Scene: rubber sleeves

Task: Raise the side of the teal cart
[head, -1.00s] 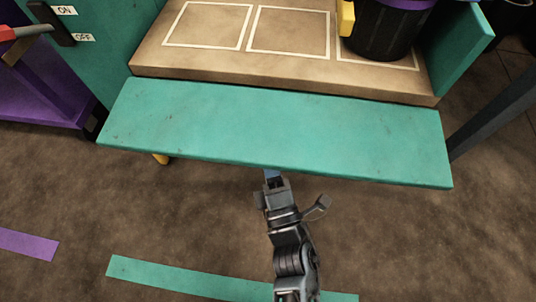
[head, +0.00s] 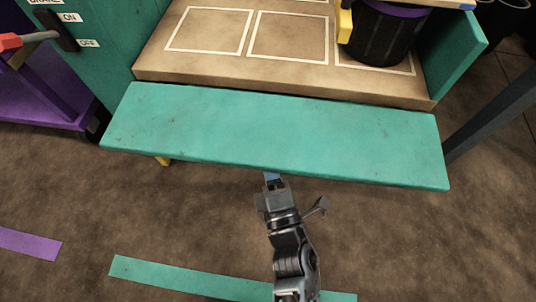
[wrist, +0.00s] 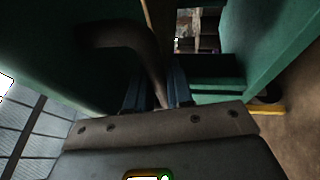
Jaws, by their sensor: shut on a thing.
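The teal cart (head: 105,62) stands ahead, with a brown deck (head: 200,70) marked with white squares. Its teal side panel (head: 270,130) is folded down and out toward me, almost flat. My gripper (head: 272,178) is at the middle of the panel's near edge, its fingertips partly hidden under that edge. In the wrist view, the blue fingers (wrist: 157,92) are shut on a dark curved bar handle (wrist: 122,36) beside a teal surface. In the head view the handle is hidden by the panel.
A black bin with a purple rim (head: 385,32) and a yellow part (head: 345,25) stand on the deck. A brake lever with a red grip (head: 10,41) is at left, near a purple cart (head: 45,95). Floor toward me is clear, with a teal stripe (head: 190,275).

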